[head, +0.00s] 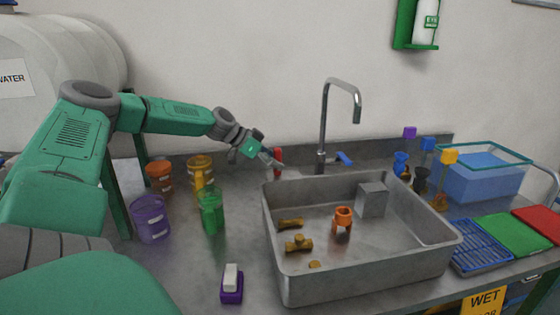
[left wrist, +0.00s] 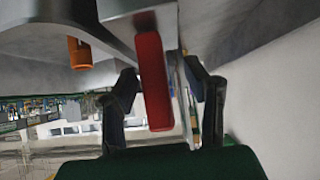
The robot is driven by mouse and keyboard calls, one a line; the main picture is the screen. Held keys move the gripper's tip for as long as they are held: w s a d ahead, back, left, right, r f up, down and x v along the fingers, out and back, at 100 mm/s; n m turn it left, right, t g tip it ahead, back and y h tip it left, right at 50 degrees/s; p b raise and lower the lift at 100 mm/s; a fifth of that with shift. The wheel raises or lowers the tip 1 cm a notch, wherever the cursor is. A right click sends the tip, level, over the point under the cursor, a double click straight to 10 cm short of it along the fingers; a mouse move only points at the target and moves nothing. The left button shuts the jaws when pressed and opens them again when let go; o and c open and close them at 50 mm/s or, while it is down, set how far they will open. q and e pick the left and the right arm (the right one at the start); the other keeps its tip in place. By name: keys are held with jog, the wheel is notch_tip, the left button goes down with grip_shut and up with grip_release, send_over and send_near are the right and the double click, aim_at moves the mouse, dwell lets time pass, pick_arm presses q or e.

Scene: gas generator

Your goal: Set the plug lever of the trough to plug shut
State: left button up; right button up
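The trough (head: 360,283) is a grey metal basin on the bench, with a tall tap (head: 323,130) behind it. The red plug lever (head: 278,155) stands upright at the trough's back left corner. In the left wrist view the red lever (left wrist: 154,85) lies between the two dark fingers. My left gripper (head: 270,161) is at the lever. In the left wrist view it (left wrist: 160,72) is open, with gaps between the lever and both fingers. My right gripper is in neither view. The plug itself cannot be made out.
An orange fitting (head: 343,217), brass fittings (head: 298,244) and a grey block (head: 372,200) are in the trough. Green (head: 210,212), purple (head: 151,219) and other mugs stand to its left. The tap's blue handle (head: 343,158) is right of the lever. A blue tub (head: 485,180) stands far right.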

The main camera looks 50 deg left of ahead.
pick_arm(q)
jog(key=shift+a+f, duration=0.1)
jog(key=shift+w+f, duration=0.1)
jog(key=shift+w, duration=0.35)
jog(key=shift+d+r, duration=0.25)
jog(key=shift+r, duration=0.1)
jog(key=v, duration=0.3)
jog(key=shift+s+a+f, duration=0.2)
jog(key=shift+s, duration=0.05)
jog(key=s+a, duration=0.5)
jog(key=s, duration=0.5)
jog(key=shift+s+a, duration=0.25)
jog(key=shift+s, duration=0.05)
